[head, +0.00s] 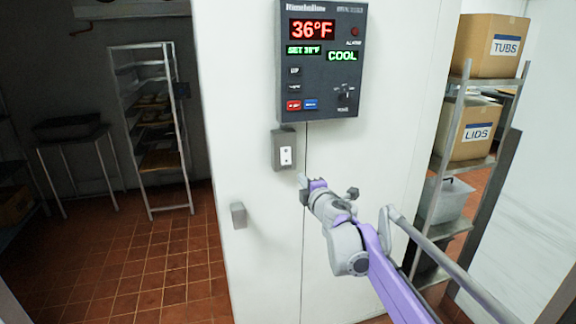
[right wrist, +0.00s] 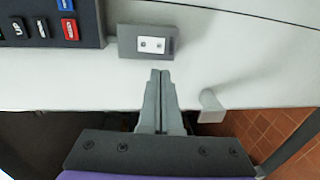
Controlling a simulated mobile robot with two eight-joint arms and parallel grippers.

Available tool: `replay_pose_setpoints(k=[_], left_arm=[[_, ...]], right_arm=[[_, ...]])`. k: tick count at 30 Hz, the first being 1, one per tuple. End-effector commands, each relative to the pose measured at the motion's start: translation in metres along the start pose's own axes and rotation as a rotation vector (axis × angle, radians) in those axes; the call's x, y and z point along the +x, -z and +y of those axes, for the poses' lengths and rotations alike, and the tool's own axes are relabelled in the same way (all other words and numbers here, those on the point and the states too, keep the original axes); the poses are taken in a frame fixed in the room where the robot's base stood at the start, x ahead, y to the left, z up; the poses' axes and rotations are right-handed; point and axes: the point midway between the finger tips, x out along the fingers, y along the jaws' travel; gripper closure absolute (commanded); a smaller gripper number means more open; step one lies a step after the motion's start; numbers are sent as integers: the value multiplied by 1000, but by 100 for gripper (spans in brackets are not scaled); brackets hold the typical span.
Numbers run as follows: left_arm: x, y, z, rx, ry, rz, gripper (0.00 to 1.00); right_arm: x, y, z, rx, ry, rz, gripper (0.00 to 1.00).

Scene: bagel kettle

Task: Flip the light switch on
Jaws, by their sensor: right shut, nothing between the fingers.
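The light switch (head: 285,157) is a white plate on a grey box, fixed to the pale wall panel below the control display. It also shows in the right wrist view (right wrist: 150,45), close beyond the fingertips. Whether its lever is up or down is too small to tell. My right gripper (head: 303,183) is just below and to the right of the switch in the head view. In the right wrist view its fingers (right wrist: 160,76) are shut together with nothing between them. The fingertips appear apart from the switch box. My left gripper is not in view.
The control display (head: 322,60) reads 36°F and COOL, above the switch. A grey handle (head: 238,215) sticks out of the panel at lower left. A tray rack (head: 150,130) stands in the dark room at left. Shelves with boxes (head: 490,45) stand at right.

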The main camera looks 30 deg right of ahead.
Motion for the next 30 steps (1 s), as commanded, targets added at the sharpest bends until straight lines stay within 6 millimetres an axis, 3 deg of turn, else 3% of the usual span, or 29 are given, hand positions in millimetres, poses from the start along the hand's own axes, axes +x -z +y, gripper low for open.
replay_pose_setpoints(k=[7, 21, 30], left_arm=[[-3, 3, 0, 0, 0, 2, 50], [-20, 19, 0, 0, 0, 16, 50], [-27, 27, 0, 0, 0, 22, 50]], right_arm=[[18, 1, 1, 1, -1, 1, 100], [106, 1, 2, 2, -2, 1, 100], [137, 0, 1, 1, -1, 0, 100]])
